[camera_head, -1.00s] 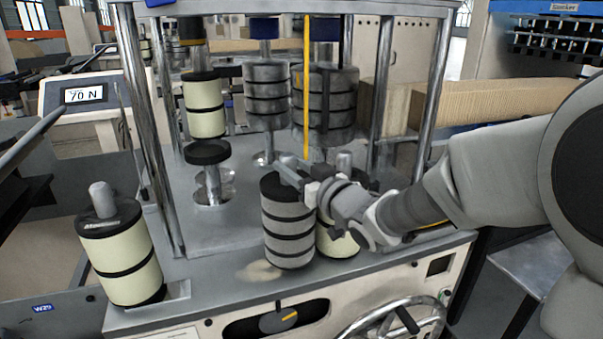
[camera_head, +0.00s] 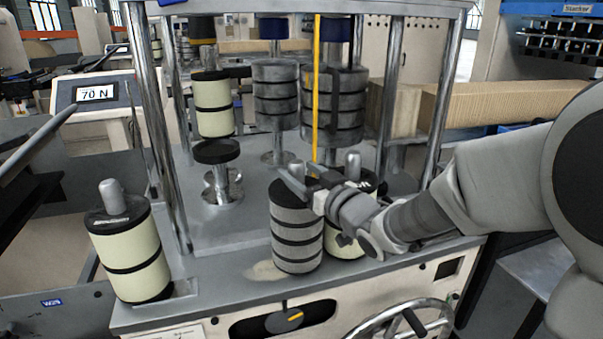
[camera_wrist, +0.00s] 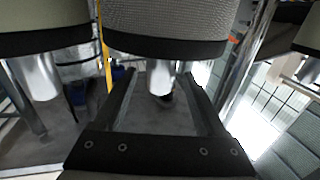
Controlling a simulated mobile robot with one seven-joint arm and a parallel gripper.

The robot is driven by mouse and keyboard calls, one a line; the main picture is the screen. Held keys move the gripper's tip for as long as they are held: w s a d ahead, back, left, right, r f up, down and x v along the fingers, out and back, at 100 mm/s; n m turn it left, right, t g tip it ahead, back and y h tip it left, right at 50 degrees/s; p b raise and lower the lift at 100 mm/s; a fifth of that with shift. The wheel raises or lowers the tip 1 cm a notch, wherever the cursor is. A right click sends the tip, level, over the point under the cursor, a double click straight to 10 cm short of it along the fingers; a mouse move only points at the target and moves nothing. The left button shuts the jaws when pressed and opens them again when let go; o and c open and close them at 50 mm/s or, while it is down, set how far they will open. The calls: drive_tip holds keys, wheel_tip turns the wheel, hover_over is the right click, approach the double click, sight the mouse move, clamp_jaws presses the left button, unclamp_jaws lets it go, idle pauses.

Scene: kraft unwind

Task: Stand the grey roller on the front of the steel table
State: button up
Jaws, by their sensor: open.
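The grey roller (camera_head: 297,230), banded with black rings, stands upright on the front of the steel table (camera_head: 225,284), at the middle. My gripper (camera_head: 294,180) is open at its top. In the wrist view, which looks upside down, the grey roller (camera_wrist: 180,22) fills the top middle. Its silver spindle (camera_wrist: 160,78) lies between the two open fingers (camera_wrist: 165,92), with a gap visible on each side. In the head view the fingers hide part of the roller's top.
A cream roller (camera_head: 346,243) stands close behind and right of the grey one, partly hidden by my wrist. Another cream roller (camera_head: 130,255) stands at the table's left front. Upright posts, a yellow bar (camera_head: 315,90) and hanging rollers (camera_head: 275,95) are behind. A handwheel (camera_head: 400,322) is below the front edge.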

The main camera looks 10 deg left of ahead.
drive_tip(key=v, duration=1.2)
drive_tip(key=s+d+f+m+h, duration=0.1)
drive_tip(key=s+d+m+h, duration=0.2)
drive_tip(key=d+m+h, duration=0.85)
drive_tip(key=s+d+f+n+g+h, duration=0.1)
drive_tip(key=s+d+f+g, duration=0.1)
drive_tip(key=s, duration=0.6)
drive_tip(key=s+d+f+n+g, duration=0.1)
drive_tip(key=s+d+f+g, duration=0.1)
drive_tip(key=s+d+g, duration=0.2)
drive_tip(key=s+d, duration=0.3)
drive_tip(key=s, duration=0.1)
drive_tip(key=shift+s+g+h, duration=0.25)
drive_tip(key=shift+g+h, duration=0.05)
drive_tip(key=shift+h, duration=0.05)
drive_tip(key=shift+r, duration=0.15)
